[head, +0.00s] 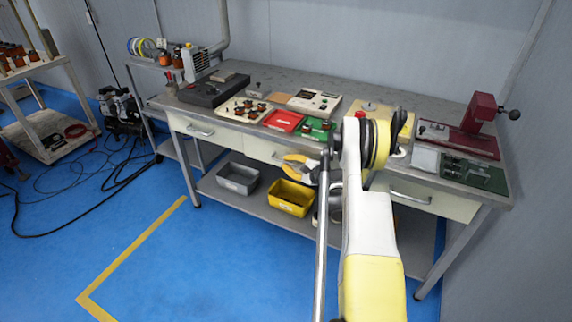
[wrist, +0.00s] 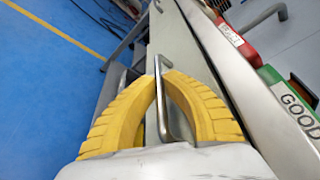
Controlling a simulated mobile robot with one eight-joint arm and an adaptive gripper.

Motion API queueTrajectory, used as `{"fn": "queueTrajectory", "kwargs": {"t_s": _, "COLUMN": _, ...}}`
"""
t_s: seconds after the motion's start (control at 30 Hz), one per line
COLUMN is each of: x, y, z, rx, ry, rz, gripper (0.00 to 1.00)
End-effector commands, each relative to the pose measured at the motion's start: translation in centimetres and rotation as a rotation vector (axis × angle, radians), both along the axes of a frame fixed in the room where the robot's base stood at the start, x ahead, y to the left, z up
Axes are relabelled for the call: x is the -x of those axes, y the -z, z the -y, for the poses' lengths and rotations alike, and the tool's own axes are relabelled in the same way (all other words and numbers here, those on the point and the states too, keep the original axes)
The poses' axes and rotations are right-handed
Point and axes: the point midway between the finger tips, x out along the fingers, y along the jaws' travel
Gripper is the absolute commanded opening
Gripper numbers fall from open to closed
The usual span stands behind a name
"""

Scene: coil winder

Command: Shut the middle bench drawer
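The middle bench drawer (head: 259,149) has a pale cream front under the bench top, partly hidden by my gripper and arm. In the head view its front looks roughly in line with the left drawer; I cannot tell whether a small gap is left. My gripper (head: 299,168) is at this front. In the wrist view the yellow fingers of my gripper (wrist: 160,76) come together at their tips, with the drawer's metal handle (wrist: 163,108) between them. The fingers look closed on the handle.
The left drawer (head: 200,131) and right drawer (head: 425,200) look closed. The bench top (head: 262,78) carries a red tray (head: 283,121), a green tray (head: 316,130) and machines. Grey (head: 238,178) and yellow (head: 291,197) bins stand on the lower shelf. Blue floor in front is clear.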

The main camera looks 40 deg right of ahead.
Motion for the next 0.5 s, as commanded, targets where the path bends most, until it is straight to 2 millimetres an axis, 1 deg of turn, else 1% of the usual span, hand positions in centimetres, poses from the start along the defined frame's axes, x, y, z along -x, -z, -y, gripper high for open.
{"fn": "queueTrajectory", "kwargs": {"t_s": 0.03, "x": -0.3, "y": 0.0, "z": 0.7, "rx": -0.001, "ry": 0.002, "rz": 0.001, "gripper": 0.00}}
{"fn": "queueTrajectory", "kwargs": {"t_s": 0.13, "x": -0.7, "y": 0.0, "z": 1.7, "rx": 0.000, "ry": 0.003, "rz": 0.001, "gripper": 0.00}}
{"fn": "queueTrajectory", "kwargs": {"t_s": 0.37, "x": -0.7, "y": -0.1, "z": 1.8, "rx": 0.000, "ry": 0.006, "rz": 0.002, "gripper": 0.00}}
{"fn": "queueTrajectory", "kwargs": {"t_s": 0.4, "x": -0.7, "y": -0.1, "z": 1.9, "rx": 0.000, "ry": 0.006, "rz": 0.002, "gripper": 0.16}}
{"fn": "queueTrajectory", "kwargs": {"t_s": 0.43, "x": -0.7, "y": -0.1, "z": 1.9, "rx": 0.000, "ry": 0.006, "rz": 0.002, "gripper": 0.20}}
{"fn": "queueTrajectory", "kwargs": {"t_s": 0.5, "x": -0.7, "y": -0.1, "z": 1.8, "rx": 0.000, "ry": 0.006, "rz": 0.002, "gripper": 0.20}}
